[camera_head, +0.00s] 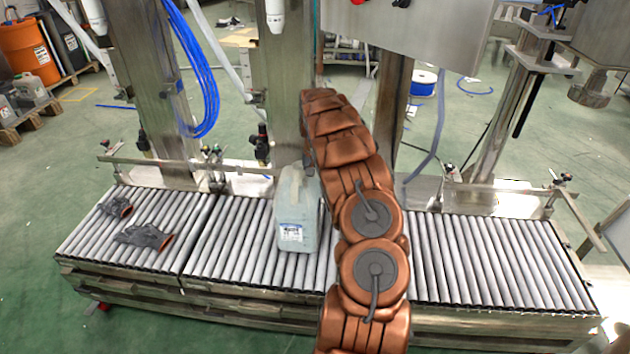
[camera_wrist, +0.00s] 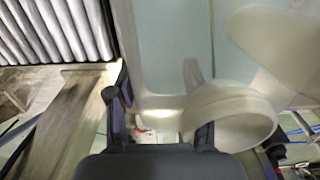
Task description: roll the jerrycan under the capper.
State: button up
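The pale translucent jerrycan (camera_head: 297,215) stands upright on the middle of the roller conveyor, with a label low on its front. My copper-coloured arm passes close along its right side. A round pale cap or neck (camera_wrist: 232,115) is by the right finger. I cannot tell whether the fingers touch. A metal head (camera_head: 592,90) at the upper right looks like the capper.
The roller conveyor (camera_head: 490,260) is bare to the right of my arm. Two grey gloves (camera_head: 147,237) lie on its left section. A guide rail (camera_head: 185,162) runs along the back. White nozzles (camera_head: 275,15), metal posts and a cabinet (camera_head: 415,30) stand behind.

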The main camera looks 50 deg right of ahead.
grip_shut()
jog(key=shift+r, duration=0.1)
jog(key=s+d+p, duration=0.2)
jog(key=s+d, duration=1.2)
jog(key=s, duration=0.5)
jog(key=shift+d+m, duration=0.15)
jog(key=shift+m, duration=0.15)
dwell(3.1)
jog(key=shift+s, duration=0.1)
dwell(0.4)
